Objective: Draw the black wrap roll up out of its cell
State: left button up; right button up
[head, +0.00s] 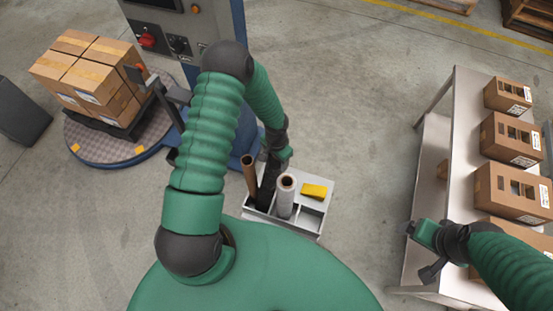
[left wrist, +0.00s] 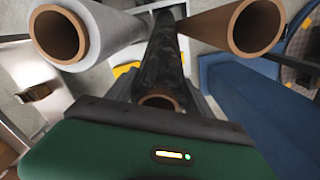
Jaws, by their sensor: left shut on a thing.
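The black wrap roll (head: 266,187) stands in a cell of the grey divided bin, between a brown roll (head: 249,174) and a white roll (head: 286,196). My left gripper (head: 272,163) is shut on the black roll near its upper end. In the left wrist view the black roll (left wrist: 164,58) runs away from the gripper (left wrist: 160,112), with its brown core end close to the jaws. The roll's lower end is hidden, so I cannot tell how deep it sits. My right gripper (head: 424,252) is away by the steel table; its jaw opening is unclear.
The bin (head: 311,217) also has a yellow item (head: 314,191) at its right. A blue machine column (head: 240,100) rises close behind my left arm. Boxes stand on a turntable (head: 88,148) at the left. A steel table (head: 460,140) with cartons is at the right; floor between is clear.

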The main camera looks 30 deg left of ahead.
pick_arm(q)
grip_shut()
jog(key=shift+w+a+r+p, duration=0.1)
jog(key=shift+r+p, duration=0.85)
jog(key=shift+r, duration=0.1)
jog(key=shift+r+p, duration=4.5)
jog(key=shift+r, duration=1)
